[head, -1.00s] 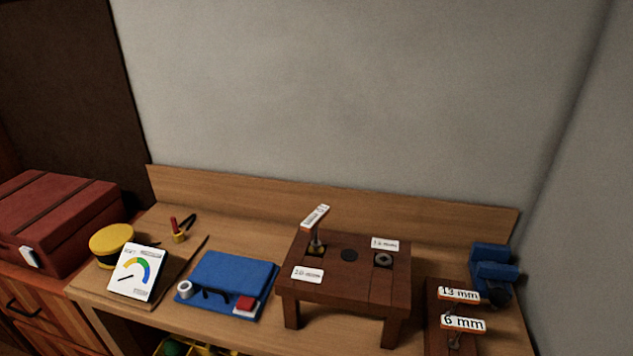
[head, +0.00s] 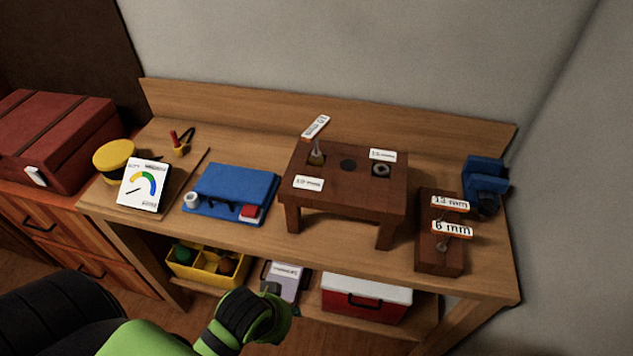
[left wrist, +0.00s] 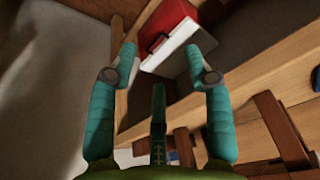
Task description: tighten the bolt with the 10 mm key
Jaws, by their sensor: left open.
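A small dark wooden stand (head: 341,190) on the workbench carries a label that seems to read 10 mm (head: 308,183) and another, hard to read (head: 382,155). A key with a white and orange tag (head: 316,127) stands upright at the stand's left bolt (head: 316,159); its tag is too slanted to read surely. A ring-like bolt (head: 381,170) sits at the right. Keys tagged 13 mm (head: 450,203) and 6 mm (head: 452,229) stand in a block at right. My left gripper (head: 272,302) is in front of the bench, below its top, away from the keys; its teal fingers (left wrist: 160,58) are spread and empty.
A blue vise (head: 485,184) stands at the right end. A blue folded cloth (head: 235,186), gauge card (head: 143,186) and yellow round object (head: 114,154) lie left. The lower shelf holds a yellow bin (head: 205,268) and red-white cooler (head: 366,299). The bench's front edge lies above my gripper.

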